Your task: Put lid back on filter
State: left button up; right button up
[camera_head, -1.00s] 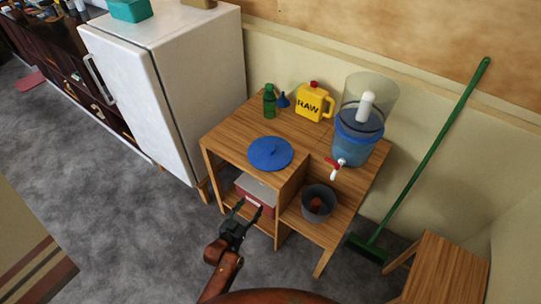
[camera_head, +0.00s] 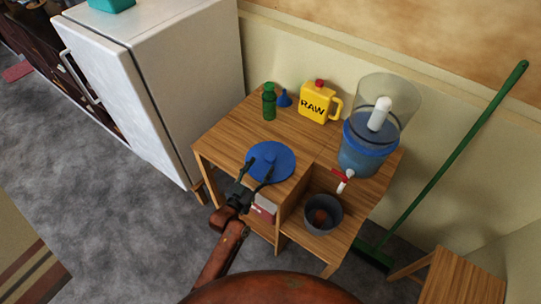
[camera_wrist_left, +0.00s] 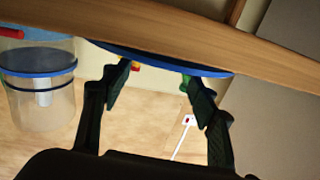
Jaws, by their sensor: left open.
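The blue round lid (camera_head: 274,152) with a small knob lies flat on the wooden table, at its front left. The water filter (camera_head: 362,158) stands upright at the table's right, with a clear, open-topped upper part holding a white candle and a blue lower part with a red-handled tap. It also shows inverted in the wrist view (camera_wrist_left: 38,100). My left gripper (camera_head: 257,173) is open and empty, its fingers overlapping the lid's front edge in the head view. In the wrist view the lid's edge (camera_wrist_left: 215,72) shows beyond the fingertips; contact is unclear. My right gripper is out of view.
A grey pot (camera_head: 323,213) sits on the lower shelf. A fridge (camera_head: 165,85) is left; a green broom (camera_head: 450,150) leans right.

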aim_at(267, 161)
pick_arm(q)
jog(key=shift+w+d, duration=0.4)
jog(key=shift+w, duration=0.05)
jog(key=shift+b+x, duration=0.3)
jog(key=shift+x, duration=0.75)
jog(key=x, duration=0.3)
jog(key=shift+d+f+b, duration=0.25)
jog(key=shift+d+b, duration=0.1)
jog(key=shift+b, duration=0.05)
jog(key=shift+w, duration=0.2)
jog(key=shift+r, duration=0.1)
jog(key=c, duration=1.4)
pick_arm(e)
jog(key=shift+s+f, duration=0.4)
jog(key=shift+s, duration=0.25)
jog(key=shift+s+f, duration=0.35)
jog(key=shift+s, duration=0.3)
